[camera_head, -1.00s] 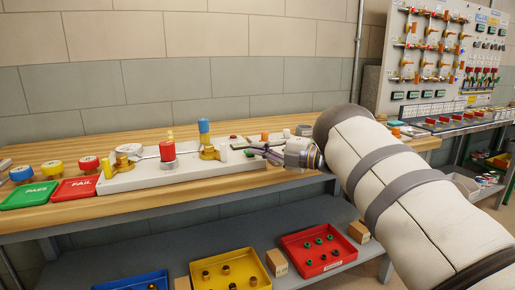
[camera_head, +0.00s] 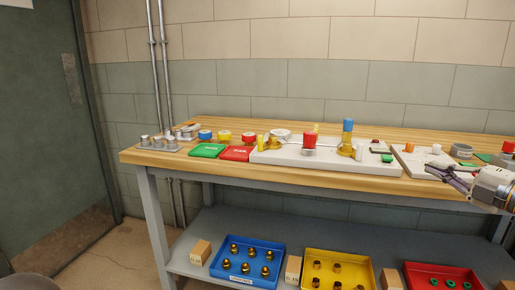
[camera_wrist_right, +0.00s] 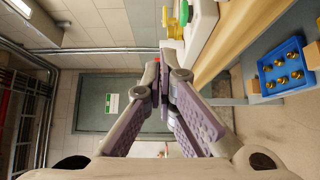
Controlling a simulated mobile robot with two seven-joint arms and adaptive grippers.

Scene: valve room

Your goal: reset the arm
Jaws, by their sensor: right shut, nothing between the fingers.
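My right gripper (camera_head: 450,177) is at the right edge of the head view, in front of the bench's front edge, with its fingers pointing left. In the right wrist view its fingertips (camera_wrist_right: 158,80) meet, with nothing between them. My left gripper is in neither current view. The wooden workbench (camera_head: 225,176) carries a white board (camera_head: 275,157) with a red-topped part (camera_head: 309,141) and a blue-topped brass part (camera_head: 347,135).
A green tray (camera_head: 207,151) and a red tray (camera_head: 237,154) lie left of the board. Below, the shelf holds a blue bin (camera_head: 247,280), a yellow bin and a red bin. A green door (camera_head: 45,130) stands at the left. The floor before it looks clear.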

